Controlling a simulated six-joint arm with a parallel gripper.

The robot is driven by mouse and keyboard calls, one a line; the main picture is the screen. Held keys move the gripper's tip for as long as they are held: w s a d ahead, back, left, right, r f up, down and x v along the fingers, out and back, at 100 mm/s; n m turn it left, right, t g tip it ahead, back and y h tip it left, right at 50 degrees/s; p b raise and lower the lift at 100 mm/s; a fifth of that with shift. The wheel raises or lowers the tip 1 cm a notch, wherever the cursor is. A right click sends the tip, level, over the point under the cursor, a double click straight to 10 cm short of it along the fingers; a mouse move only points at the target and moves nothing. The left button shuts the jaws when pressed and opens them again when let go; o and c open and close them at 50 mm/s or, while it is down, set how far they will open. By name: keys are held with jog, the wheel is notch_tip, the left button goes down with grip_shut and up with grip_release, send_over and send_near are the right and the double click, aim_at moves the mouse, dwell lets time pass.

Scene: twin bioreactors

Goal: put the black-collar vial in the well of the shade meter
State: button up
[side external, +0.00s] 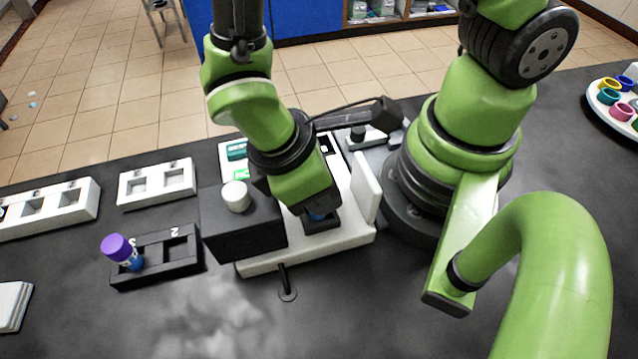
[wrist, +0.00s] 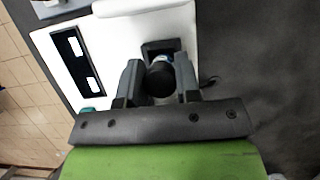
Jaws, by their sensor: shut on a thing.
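My gripper (side external: 319,212) points down over the front right of the white shade meter (side external: 352,236). In the wrist view its two fingers (wrist: 159,66) are shut on the black-collar vial (wrist: 160,85), seen from its dark top. A bit of blue on the vial shows at its far side. The dark square well (wrist: 153,46) lies right at the vial, partly hidden behind it. In the side view a little blue shows between my gripper and the well block (side external: 322,226). I cannot tell whether the vial's bottom is inside the well or just above it.
A black box with a white round cap (side external: 235,196) stands on the meter's left. Left of it, a black rack (side external: 157,272) holds a tilted purple-capped vial (side external: 120,250), with one empty slot. White racks (side external: 157,184) stand behind. A round holder (side external: 612,108) sits far right.

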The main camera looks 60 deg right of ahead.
jog(key=shift+f, duration=0.25)
jog(key=shift+f, duration=0.15)
jog(key=o, duration=1)
jog(key=shift+c, duration=0.2)
jog(key=v, duration=1.2)
jog(key=s+d+r+m+t+y, duration=0.2)
jog(key=d+r+m+t+y, duration=0.3)
jog(key=d+r+m+t, duration=0.5)
jog(key=shift+s+d+r+m, duration=0.25)
jog(key=shift+d+r+m, duration=1.25)
jog(key=shift+d+m, duration=0.1)
